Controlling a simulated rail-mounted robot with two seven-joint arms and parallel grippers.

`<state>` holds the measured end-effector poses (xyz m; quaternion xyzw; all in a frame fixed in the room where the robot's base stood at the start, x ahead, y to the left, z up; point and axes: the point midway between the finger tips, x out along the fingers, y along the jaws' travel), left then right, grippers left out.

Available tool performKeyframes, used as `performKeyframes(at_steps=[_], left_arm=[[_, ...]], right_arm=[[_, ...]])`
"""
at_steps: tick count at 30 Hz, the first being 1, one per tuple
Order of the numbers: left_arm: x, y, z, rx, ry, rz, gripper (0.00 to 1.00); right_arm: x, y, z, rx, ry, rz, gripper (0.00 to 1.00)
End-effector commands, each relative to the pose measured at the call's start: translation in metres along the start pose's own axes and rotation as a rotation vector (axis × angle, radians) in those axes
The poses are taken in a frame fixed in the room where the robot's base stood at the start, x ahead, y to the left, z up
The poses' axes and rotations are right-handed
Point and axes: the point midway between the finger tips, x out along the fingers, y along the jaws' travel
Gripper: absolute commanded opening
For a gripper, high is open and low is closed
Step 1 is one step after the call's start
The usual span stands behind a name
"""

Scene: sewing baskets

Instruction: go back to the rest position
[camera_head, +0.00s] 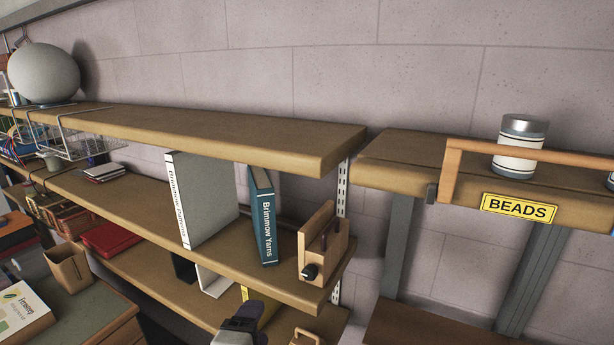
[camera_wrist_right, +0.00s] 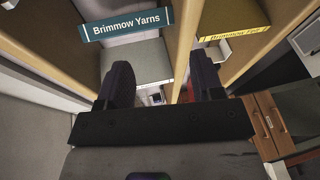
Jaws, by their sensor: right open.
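My right gripper (camera_head: 248,318) shows at the bottom middle of the head view, in front of the lower shelves. In the right wrist view its two dark fingers (camera_wrist_right: 162,82) stand apart with nothing between them. It is open and empty. The teal book "Brimmow Yarns" (camera_head: 263,215) stands on the middle shelf, above the gripper in the head view. Its spine label also shows in the right wrist view (camera_wrist_right: 127,23). My left gripper is in neither view.
A white book (camera_head: 205,195) and a wooden holder (camera_head: 322,245) stand on the middle shelf (camera_head: 120,205). A yellow-labelled book (camera_wrist_right: 233,36) is close beside the fingers in the wrist view. A jar (camera_head: 519,145) stands behind the BEADS rail (camera_head: 518,208). A desk (camera_head: 85,315) is at lower left.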

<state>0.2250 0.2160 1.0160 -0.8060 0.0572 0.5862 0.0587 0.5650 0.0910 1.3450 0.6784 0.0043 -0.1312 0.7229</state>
Motion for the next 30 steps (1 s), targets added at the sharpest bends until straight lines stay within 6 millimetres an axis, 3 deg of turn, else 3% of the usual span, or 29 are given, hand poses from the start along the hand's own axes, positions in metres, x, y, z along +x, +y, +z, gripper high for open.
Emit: performKeyframes(at_steps=[6, 8, 11, 14, 20, 26, 30], left_arm=[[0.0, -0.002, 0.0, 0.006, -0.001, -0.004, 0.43], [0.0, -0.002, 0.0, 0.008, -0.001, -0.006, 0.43], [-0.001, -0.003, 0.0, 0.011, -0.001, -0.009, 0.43], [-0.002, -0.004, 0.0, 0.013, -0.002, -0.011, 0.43], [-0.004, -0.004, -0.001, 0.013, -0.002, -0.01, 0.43], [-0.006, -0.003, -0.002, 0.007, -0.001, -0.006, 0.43], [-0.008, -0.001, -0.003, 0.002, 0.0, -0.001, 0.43]], right_arm=[[-0.015, 0.035, 0.021, 0.513, 0.161, -0.09, 0.61], [-0.018, 0.038, 0.032, 0.654, 0.198, -0.135, 0.61], [-0.021, 0.032, 0.057, 0.892, 0.245, -0.235, 0.61], [-0.022, 0.014, 0.087, 1.078, 0.262, -0.336, 0.61], [-0.028, -0.049, 0.152, 1.274, 0.215, -0.487, 0.61], [-0.049, -0.141, 0.225, 1.37, 0.051, -0.605, 0.61], [-0.073, -0.209, 0.271, 1.379, -0.12, -0.669, 0.61]])
